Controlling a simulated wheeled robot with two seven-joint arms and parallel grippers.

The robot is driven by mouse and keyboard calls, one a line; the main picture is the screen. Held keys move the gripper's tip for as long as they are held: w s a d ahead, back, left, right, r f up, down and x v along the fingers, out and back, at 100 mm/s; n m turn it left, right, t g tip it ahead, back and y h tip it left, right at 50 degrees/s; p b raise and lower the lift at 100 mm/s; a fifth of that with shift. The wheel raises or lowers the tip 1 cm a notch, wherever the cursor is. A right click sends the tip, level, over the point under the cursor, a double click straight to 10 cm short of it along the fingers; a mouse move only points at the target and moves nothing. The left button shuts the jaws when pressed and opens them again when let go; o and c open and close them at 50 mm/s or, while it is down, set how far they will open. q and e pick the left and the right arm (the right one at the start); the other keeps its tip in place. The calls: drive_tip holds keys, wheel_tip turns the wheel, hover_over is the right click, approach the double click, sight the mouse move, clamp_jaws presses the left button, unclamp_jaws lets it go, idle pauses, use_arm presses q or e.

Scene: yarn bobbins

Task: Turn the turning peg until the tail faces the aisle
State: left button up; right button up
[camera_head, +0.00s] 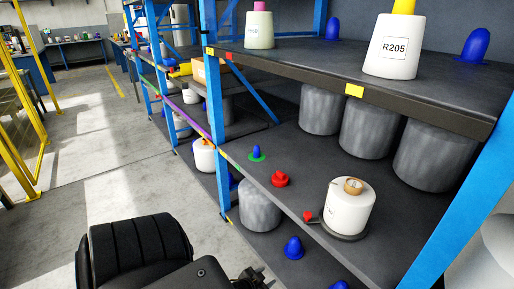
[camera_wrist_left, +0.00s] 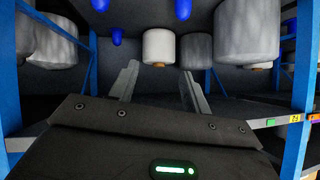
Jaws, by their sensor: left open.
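In the head view a white bobbin (camera_head: 349,207) with a tan core on top (camera_head: 353,186) stands upright on a dark round base (camera_head: 345,236) on the middle shelf, apparently the turning peg. A small red knob (camera_head: 308,216) sticks out from this base on the aisle side. I cannot clearly make out the tail. My left gripper (camera_head: 250,279) is at the bottom edge, below and left of the bobbin, in front of the shelf. The left wrist view looks upside down; there my left gripper (camera_wrist_left: 159,88) is open and empty, apart from the white bobbin (camera_wrist_left: 158,46). My right gripper is out of view.
Large grey bobbins (camera_head: 367,131) stand behind. The upper shelf carries a bobbin marked R205 (camera_head: 394,47). A blue post (camera_head: 462,206) rises at right. Aisle floor (camera_head: 110,160) is clear at left.

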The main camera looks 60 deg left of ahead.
use_arm(q)
drive_tip(key=s+d+f+g+p, duration=0.1)
drive_tip(key=s+d+f+g, duration=0.1)
drive_tip(key=s+f, duration=0.3)
drive_tip(key=shift+f, duration=0.15)
